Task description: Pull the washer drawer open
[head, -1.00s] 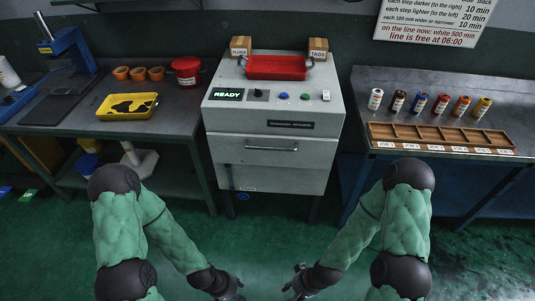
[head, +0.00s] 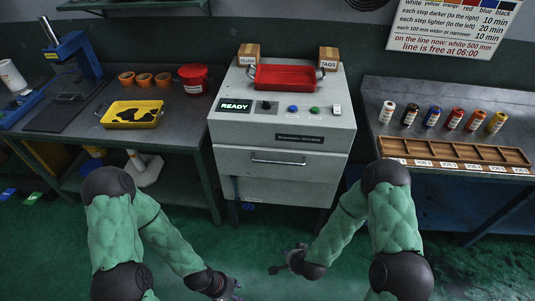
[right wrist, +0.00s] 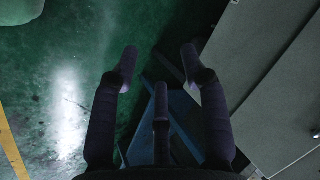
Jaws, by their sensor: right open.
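The grey washer (head: 232,131) stands in the middle of the head view, with a lit READY display on its sloped panel. Its drawer (head: 270,186) is shut, with a bar handle (head: 278,161) across the upper front. My right gripper (head: 276,268) is below and in front of the drawer, apart from the handle. In the right wrist view my right gripper (right wrist: 159,58) is open, with nothing between its fingers. My left gripper (head: 233,291) is at the bottom edge of the head view, low in front of the washer; its fingers are too small to read.
A red tray (head: 284,77) sits on the washer between two small boxes. The left bench (head: 70,142) holds a yellow tray (head: 132,113), pots and a red tub. The right bench (head: 385,88) holds several film rolls and a wooden rack (head: 452,151). Green floor before the washer is clear.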

